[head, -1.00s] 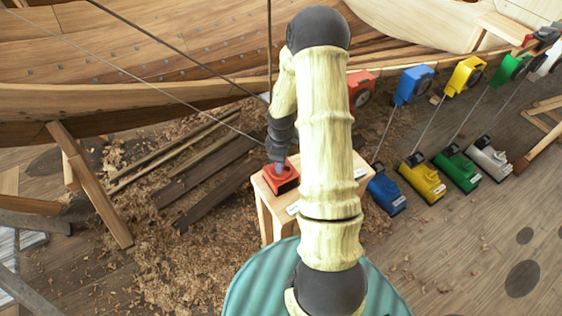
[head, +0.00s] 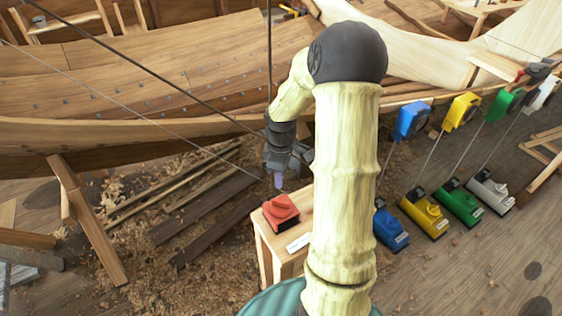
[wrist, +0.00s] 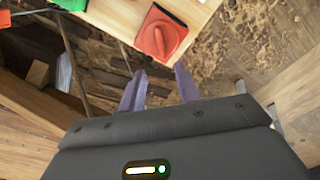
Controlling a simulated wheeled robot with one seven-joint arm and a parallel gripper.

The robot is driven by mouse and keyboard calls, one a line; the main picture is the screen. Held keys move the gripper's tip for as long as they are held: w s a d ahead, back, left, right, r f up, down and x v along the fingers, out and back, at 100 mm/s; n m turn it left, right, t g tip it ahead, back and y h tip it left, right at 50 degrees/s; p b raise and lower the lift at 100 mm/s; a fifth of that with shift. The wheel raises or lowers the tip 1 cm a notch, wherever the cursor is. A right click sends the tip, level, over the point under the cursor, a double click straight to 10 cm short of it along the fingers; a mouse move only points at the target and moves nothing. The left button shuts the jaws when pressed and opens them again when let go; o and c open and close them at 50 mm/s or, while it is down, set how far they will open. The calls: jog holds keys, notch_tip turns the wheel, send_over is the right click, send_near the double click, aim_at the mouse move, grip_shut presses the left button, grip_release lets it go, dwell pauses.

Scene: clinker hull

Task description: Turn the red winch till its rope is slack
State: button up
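A small red unit with a raised red handle (head: 281,211) sits on a wooden stand (head: 262,240); I take it for the red winch. In the wrist view the handle on its dark-edged base (wrist: 160,36) shows at the top. My gripper (head: 278,182) is above and a little behind it in the head view, apart from it. In the wrist view its two purple fingers (wrist: 160,70) stand apart with nothing between them. I cannot tell whether any rope from the red unit is tight or slack.
Blue (head: 390,229), yellow (head: 424,213), green (head: 459,200) and white (head: 490,193) units stand on the floor at right, with lines rising to matching blocks. A planked hull (head: 150,130) fills the back. Thin ropes cross at upper left. Timbers (head: 205,205) lie left of the stand.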

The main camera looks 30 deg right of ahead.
notch_tip(320, 180, up, 5)
jog(key=shift+r, duration=0.2)
dwell(0.5)
jog(key=s+a+r+m+t, duration=0.1)
jog(key=s+a+m+t, duration=0.1)
jog(key=s+a+m, duration=0.7)
jog(key=s+a, duration=0.3)
jog(key=a, duration=0.1)
jog(key=shift+s+a+r+t, duration=0.25)
jog(key=shift+r+t, duration=0.05)
jog(key=shift+r, duration=0.1)
jog(key=shift+w+d, duration=0.1)
jog(key=shift+d, duration=0.05)
dwell(0.4)
